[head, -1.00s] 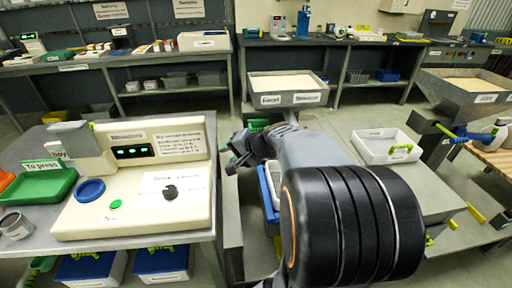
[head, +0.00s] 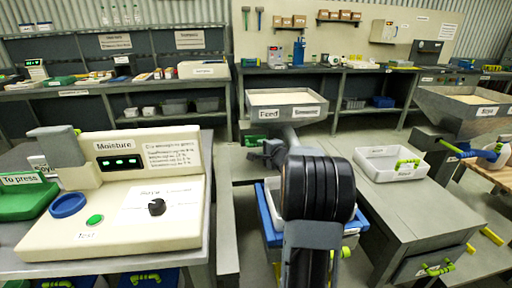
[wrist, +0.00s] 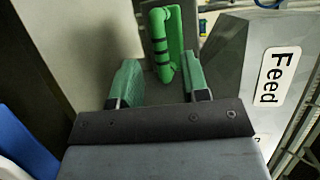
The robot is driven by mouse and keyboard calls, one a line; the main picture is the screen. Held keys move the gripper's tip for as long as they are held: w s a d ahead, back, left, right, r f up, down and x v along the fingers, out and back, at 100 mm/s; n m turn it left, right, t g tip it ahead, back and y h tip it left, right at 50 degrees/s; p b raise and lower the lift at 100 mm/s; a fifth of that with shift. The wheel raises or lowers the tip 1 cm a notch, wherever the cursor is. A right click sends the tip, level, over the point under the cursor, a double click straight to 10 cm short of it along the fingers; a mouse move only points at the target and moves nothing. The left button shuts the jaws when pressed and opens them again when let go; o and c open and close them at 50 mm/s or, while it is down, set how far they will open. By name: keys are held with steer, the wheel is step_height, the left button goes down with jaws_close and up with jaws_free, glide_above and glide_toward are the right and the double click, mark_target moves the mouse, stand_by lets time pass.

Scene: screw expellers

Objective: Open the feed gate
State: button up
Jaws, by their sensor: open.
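The feed hopper (head: 318,111), a grey tray-like box labelled "Feed" and filled with pale material, stands at mid-distance in the head view. Its grey labelled wall (wrist: 235,75) fills the right of the wrist view. A bright green handle (wrist: 160,38) with dark bands shows just past my fingertips, its lower end close to the right finger. I cannot tell whether they touch. My gripper (wrist: 160,78) is open and empty, with its two green fingers on either side of the view toward the handle. In the head view my arm hides most of the space under the hopper.
The moisture meter (head: 120,205) stands on the bench at left. A white tray (head: 372,170) with a green handle sits on the grey machine at right. A blue-rimmed bin (head: 268,222) is below my arm. Another large hopper (head: 440,98) stands at far right.

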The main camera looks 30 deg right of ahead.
mark_target(257, 146)
steer(key=shift+w+d+f, duration=0.1)
steer(key=shift+w+f, duration=0.15)
steer(key=shift+w, duration=1.05)
steer(key=shift+w+f, duration=0.2)
steer(key=shift+w, duration=1.05)
steer(key=shift+c, duration=0.3)
jaws_close()
